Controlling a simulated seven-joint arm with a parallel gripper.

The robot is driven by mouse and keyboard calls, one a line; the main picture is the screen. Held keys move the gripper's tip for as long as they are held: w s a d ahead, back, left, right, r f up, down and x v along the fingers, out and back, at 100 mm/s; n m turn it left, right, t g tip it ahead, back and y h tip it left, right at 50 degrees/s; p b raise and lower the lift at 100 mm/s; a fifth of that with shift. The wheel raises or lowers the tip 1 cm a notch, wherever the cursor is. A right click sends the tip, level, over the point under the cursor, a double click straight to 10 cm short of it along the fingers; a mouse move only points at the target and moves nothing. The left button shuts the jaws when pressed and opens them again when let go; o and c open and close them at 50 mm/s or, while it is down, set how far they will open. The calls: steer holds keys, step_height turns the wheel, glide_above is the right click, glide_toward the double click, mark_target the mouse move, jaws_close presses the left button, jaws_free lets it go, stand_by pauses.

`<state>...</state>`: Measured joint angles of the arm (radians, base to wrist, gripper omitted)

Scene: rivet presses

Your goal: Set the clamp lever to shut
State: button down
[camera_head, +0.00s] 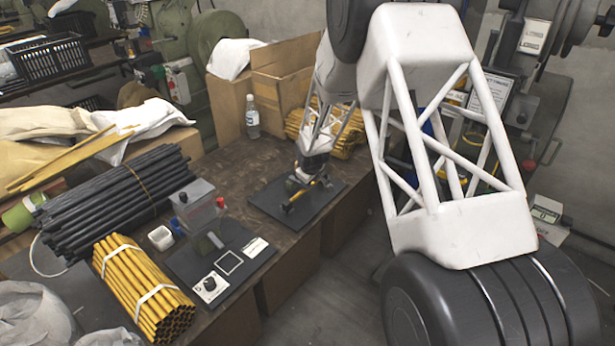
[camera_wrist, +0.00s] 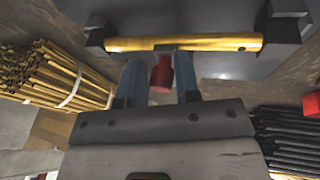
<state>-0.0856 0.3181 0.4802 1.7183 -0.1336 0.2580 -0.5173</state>
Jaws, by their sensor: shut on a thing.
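The clamp fixture stands on a dark plate (camera_head: 268,204) on the bench. A yellow tube (camera_wrist: 185,43) lies across it between two dark end supports; the tube (camera_head: 291,205) also shows in the head view. The red grip of the clamp lever (camera_wrist: 162,76) sits between the two bluish fingers of my gripper (camera_wrist: 160,66). My gripper is shut on it. In the head view my gripper (camera_head: 305,178) is low over the plate and hides most of the clamp and the lever. I cannot tell the lever's exact angle.
Bundles of black tubes (camera_head: 115,200) and yellow tubes (camera_head: 140,290) lie farther left. A bottle (camera_head: 252,122) and carton (camera_head: 285,75) stand behind.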

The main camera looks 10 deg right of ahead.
steer(key=shift+s+d+f, duration=0.1)
steer(key=shift+s+f, duration=0.05)
steer(key=shift+f, duration=0.25)
steer(key=c, duration=0.9)
jaws_free()
steer(key=shift+c, duration=0.2)
steer(key=shift+r, duration=0.1)
steer(key=shift+r, duration=0.2)
steer(key=shift+s+r, duration=0.15)
steer(key=shift+r, duration=0.4)
steer(key=v, duration=0.6)
steer(key=shift+s+r, duration=0.15)
